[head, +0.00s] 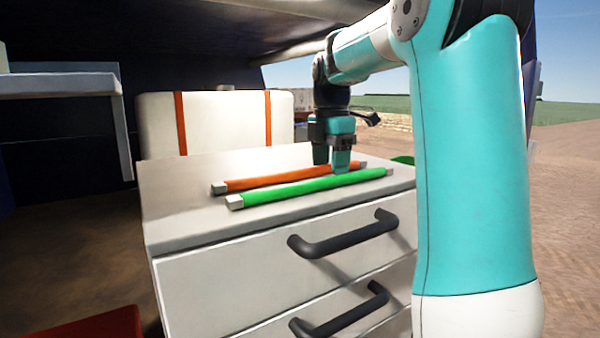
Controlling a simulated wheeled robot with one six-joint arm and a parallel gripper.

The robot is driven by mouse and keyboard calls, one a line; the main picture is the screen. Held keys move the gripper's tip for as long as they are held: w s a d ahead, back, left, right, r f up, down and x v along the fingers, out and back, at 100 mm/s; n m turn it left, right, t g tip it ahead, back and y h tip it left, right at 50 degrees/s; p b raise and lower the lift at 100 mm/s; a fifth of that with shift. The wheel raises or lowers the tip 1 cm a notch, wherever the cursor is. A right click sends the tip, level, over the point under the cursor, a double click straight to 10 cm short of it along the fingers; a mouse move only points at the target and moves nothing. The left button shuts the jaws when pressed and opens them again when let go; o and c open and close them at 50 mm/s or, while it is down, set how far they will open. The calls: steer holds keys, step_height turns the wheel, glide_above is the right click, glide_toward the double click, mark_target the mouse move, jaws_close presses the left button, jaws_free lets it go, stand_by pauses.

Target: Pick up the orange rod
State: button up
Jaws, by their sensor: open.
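The orange rod (265,182) lies on the white top of a drawer cabinet (180,225), with a pale end at its left. A green rod (300,187) lies in front of it, nearly parallel and close by. My gripper (331,168) points down over the right part of the two rods. It is open, with one finger at the orange rod and the other at the green rod's back edge. I cannot tell whether the fingers touch either rod. The gripper hides part of the orange rod.
The cabinet's front has dark handles (345,236). A white box with orange straps (215,122) stands behind it. A green object (402,160) sits at the cabinet top's right end. A white shelf (60,84) is at left. The cabinet top's left part is clear.

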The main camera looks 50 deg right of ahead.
jaws_close()
steer(key=shift+r, duration=0.1)
